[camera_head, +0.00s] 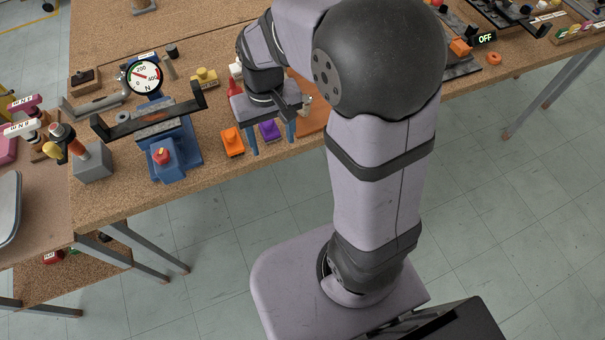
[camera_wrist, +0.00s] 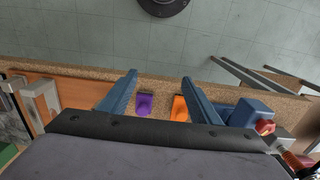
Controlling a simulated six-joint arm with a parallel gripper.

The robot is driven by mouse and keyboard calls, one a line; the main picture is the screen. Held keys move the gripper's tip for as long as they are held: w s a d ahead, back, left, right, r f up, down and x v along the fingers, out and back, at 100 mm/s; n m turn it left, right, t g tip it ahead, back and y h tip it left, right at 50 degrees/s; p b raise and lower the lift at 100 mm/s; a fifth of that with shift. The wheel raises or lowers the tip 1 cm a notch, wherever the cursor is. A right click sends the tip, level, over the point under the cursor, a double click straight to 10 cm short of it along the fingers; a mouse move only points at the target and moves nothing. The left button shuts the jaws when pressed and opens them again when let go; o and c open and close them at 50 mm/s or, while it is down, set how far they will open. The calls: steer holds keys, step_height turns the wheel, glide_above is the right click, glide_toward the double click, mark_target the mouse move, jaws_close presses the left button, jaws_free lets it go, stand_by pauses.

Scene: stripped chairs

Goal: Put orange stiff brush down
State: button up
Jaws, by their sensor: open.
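The orange stiff brush (camera_head: 232,141) lies on the cork-topped bench near its front edge, apart from my gripper. It also shows in the wrist view (camera_wrist: 180,108), close to the finger on the right. My gripper (camera_head: 272,138) points down over the bench with its two blue fingers spread and nothing held between them. In the wrist view, my gripper (camera_wrist: 160,78) shows its fingers wide apart. A purple brush-like block (camera_head: 269,131) lies on the bench to the right of the orange brush, and shows between the fingers in the wrist view (camera_wrist: 144,104).
A blue press-like fixture (camera_head: 176,148) with a red knob and a force dial (camera_head: 143,77) stand to the left. A yellow block (camera_head: 204,77) lies behind. An orange board (camera_head: 313,117) is to the right. The bench's front edge is close, with open floor beyond.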

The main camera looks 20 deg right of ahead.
steer(key=s+d+f, duration=0.2)
steer(key=s+d, duration=0.1)
steer(key=s, duration=0.7)
steer(key=shift+s+f, duration=0.2)
steer(key=shift+s, duration=0.2)
steer(key=shift+o, duration=0.5)
